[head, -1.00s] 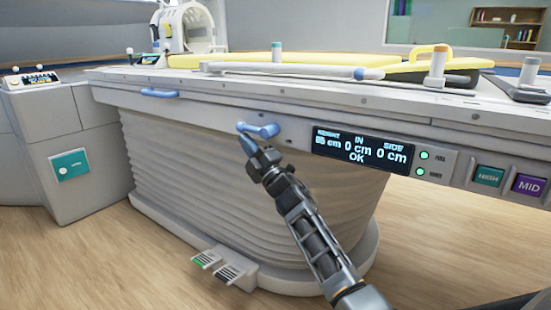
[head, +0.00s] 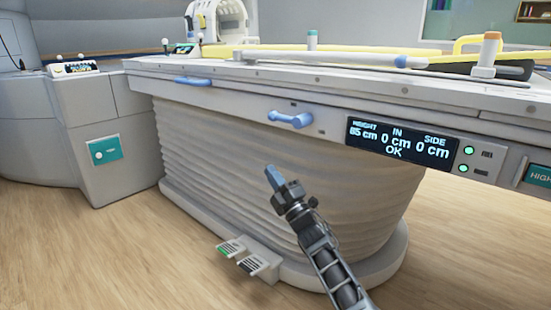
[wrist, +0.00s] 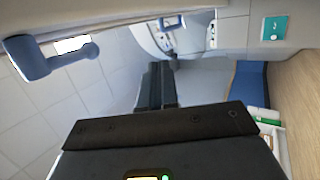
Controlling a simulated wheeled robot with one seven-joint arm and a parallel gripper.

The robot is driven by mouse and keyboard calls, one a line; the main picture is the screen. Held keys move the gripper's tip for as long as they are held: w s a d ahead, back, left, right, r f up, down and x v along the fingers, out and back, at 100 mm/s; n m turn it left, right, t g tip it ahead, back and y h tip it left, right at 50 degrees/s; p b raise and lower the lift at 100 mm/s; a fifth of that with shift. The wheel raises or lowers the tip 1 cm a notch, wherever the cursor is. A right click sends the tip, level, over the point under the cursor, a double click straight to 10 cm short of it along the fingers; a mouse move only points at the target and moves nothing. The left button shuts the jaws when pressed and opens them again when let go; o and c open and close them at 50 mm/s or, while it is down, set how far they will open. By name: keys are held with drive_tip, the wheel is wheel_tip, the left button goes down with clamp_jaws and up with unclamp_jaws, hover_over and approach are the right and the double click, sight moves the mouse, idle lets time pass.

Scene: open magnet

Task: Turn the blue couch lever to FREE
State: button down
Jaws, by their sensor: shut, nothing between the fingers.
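The blue couch lever (head: 290,119) sits on the pale side rail of the couch, left of the display. In the wrist view the lever (wrist: 48,60) is at the upper left. Any FREE marking near it is too small to read. My gripper (head: 272,177) is shut and empty, in front of the ribbed couch base, below the lever and apart from it. Its dark fingers (wrist: 158,86) point away in the wrist view.
A second blue handle (head: 194,81) is farther left on the rail. The display (head: 402,142) reads height 85 cm, in 0 cm, side 0 cm, OK. Foot pedals (head: 245,257) stand at the base. The floor (head: 110,255) at left is clear.

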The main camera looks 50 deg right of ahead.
drive_tip(key=shift+a+f, duration=0.2)
drive_tip(key=shift+f, duration=0.7)
drive_tip(key=s+a+f+m+g, duration=0.25)
drive_tip(key=s+a+f, duration=0.35)
drive_tip(key=s+a, duration=0.3)
drive_tip(key=s+a+f+m+g, duration=0.1)
drive_tip(key=s+a+f+m, duration=0.3)
drive_tip(key=s+a+f, duration=0.35)
drive_tip(key=s+a+r+m+g+y, duration=0.25)
drive_tip(key=s+a, duration=0.35)
drive_tip(key=s, duration=0.6)
drive_tip(key=s+a+r+m+g+y, duration=0.1)
drive_tip(key=s+a+r+m, duration=0.15)
drive_tip(key=s+a, duration=0.7)
drive_tip(key=s+d+r+m+g+y, duration=0.1)
drive_tip(key=s+r, duration=0.2)
drive_tip(key=s, duration=0.3)
drive_tip(key=s+d+r+m+g, duration=0.1)
drive_tip(key=s+r+m, duration=0.1)
drive_tip(key=s+r, duration=0.25)
wheel_tip(320, 180, up, 34)
drive_tip(key=p, duration=3.5)
drive_tip(key=shift+s+a, duration=0.2)
drive_tip(key=shift+s, duration=0.15)
